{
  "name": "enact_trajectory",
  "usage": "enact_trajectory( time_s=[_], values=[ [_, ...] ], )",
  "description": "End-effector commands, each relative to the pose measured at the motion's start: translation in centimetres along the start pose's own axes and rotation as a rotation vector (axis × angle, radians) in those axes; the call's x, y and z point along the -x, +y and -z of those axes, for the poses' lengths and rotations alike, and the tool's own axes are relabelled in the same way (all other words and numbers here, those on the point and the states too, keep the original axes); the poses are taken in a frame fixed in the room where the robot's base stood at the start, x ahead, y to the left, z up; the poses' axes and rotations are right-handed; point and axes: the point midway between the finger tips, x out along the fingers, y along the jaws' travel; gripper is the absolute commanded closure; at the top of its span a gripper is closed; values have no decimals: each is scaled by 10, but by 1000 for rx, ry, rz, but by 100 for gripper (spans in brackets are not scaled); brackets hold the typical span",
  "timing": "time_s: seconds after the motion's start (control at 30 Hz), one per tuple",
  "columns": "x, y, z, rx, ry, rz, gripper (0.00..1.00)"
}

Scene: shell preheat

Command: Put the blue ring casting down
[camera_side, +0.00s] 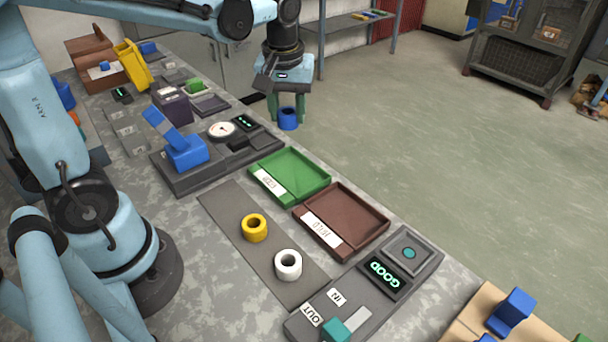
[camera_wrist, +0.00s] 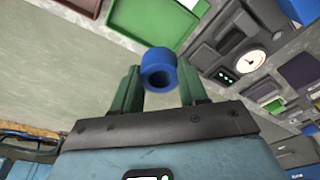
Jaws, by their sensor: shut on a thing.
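The blue ring casting (camera_side: 288,119) is a short open cylinder. My gripper (camera_side: 288,112) is shut on it, with a green finger on each side, beyond the back right edge of the bench in the side view. In the wrist view the casting (camera_wrist: 160,68) sits between the two green fingers of my gripper (camera_wrist: 160,80), its hole facing the camera. A yellow ring (camera_side: 254,228) and a white ring (camera_side: 288,265) stand apart on a dark grey strip (camera_side: 222,208) on the bench.
A green tray (camera_side: 318,185) and a brown tray (camera_side: 376,226) with a "HOLD" label are empty. A panel reading "GOOD" (camera_side: 385,277) is at the front. A blue lever press (camera_side: 185,150) and a gauge (camera_side: 222,129) stand behind. Open floor lies right of the bench.

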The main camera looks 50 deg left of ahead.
Motion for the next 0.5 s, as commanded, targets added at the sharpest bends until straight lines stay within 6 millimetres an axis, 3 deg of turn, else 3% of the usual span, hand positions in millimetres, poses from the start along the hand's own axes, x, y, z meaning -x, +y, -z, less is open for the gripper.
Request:
enact_trajectory(
  time_s=[0.17,0.5],
  values=[
    [-7,-17,12,43,0,6,89],
    [-54,-60,56,46,1,7,89]
  ],
)
